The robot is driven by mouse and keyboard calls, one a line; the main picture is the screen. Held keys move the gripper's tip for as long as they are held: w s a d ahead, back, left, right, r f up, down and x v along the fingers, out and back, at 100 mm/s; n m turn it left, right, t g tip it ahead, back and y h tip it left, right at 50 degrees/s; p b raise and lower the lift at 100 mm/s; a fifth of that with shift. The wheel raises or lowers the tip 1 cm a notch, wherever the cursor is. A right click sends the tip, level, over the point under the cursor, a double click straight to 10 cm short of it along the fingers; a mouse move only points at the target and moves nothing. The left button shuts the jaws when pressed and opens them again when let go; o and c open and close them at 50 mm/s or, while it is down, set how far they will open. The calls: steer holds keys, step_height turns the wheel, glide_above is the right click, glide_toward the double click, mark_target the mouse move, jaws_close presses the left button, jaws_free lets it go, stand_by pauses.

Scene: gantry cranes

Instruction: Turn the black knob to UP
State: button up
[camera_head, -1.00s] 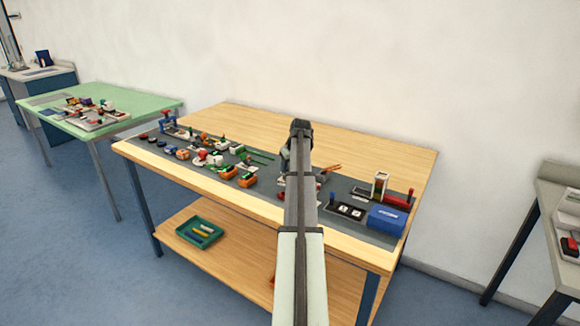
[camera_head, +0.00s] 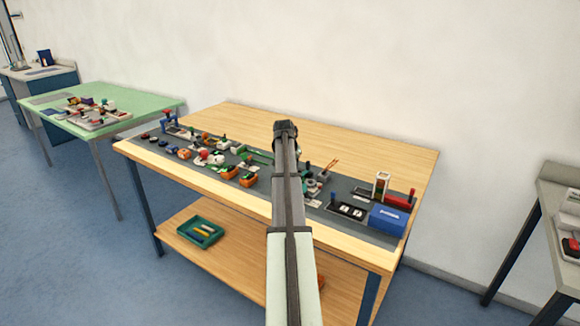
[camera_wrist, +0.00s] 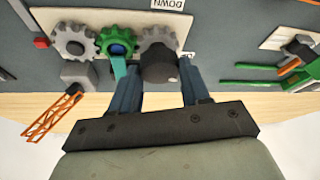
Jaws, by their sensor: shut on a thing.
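The black knob (camera_wrist: 159,66) is in the middle of the wrist view, in front of a grey gear. My gripper (camera_wrist: 160,80) has one blue-grey finger on each side of it and is shut on it. A label reading DOWN (camera_wrist: 168,4) shows upside down at the top edge, on a pale plate. No UP label is in view. In the head view my arm covers the gripper and the knob.
A green gear (camera_wrist: 117,41) and a grey gear (camera_wrist: 74,40) sit just left of the knob. An orange lattice boom (camera_wrist: 52,115) is at lower left. Green and orange parts (camera_wrist: 290,72) lie at right. The wooden table (camera_head: 345,147) is bare at the back.

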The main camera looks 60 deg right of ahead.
steer(key=shift+m, duration=0.3)
stand_by(0.4)
steer(key=o, duration=1.1)
steer(key=shift+c, duration=0.2)
steer(key=v, duration=1.3)
steer(key=shift+r, duration=0.4)
steer(key=shift+w+a, duration=0.15)
